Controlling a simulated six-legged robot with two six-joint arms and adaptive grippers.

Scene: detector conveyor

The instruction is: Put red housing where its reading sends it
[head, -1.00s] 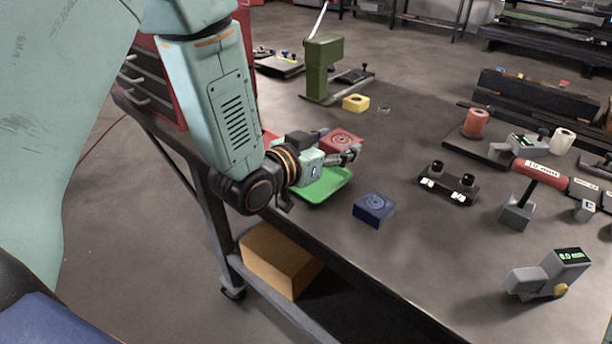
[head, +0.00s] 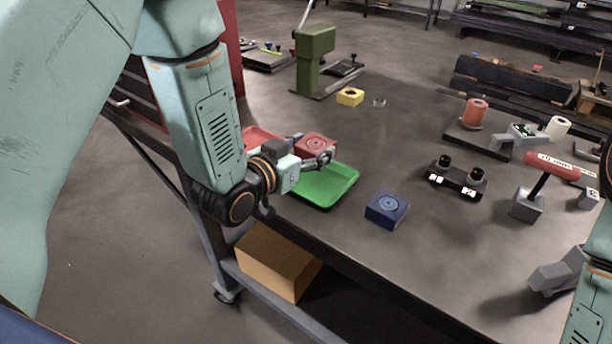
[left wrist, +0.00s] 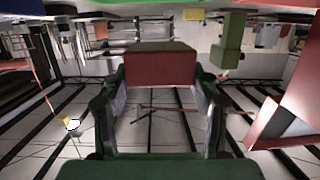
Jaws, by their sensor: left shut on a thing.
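The red housing (head: 316,143), a block with a ringed round top, is held in my left gripper (head: 313,152). It appears just behind the green tray (head: 342,197) and right of the red tray (head: 256,137), which my arm partly hides. In the left wrist view the red housing (left wrist: 160,70) sits between both fingers, and the red tray (left wrist: 290,112) is at the right. A grey gauge (head: 560,273) stands at the lower right; my right arm hides its display. My right gripper is out of view.
A blue housing (head: 387,210) stands right of the green tray. A yellow housing (head: 350,97) and a green press (head: 315,62) are farther back. The front table edge runs below the trays.

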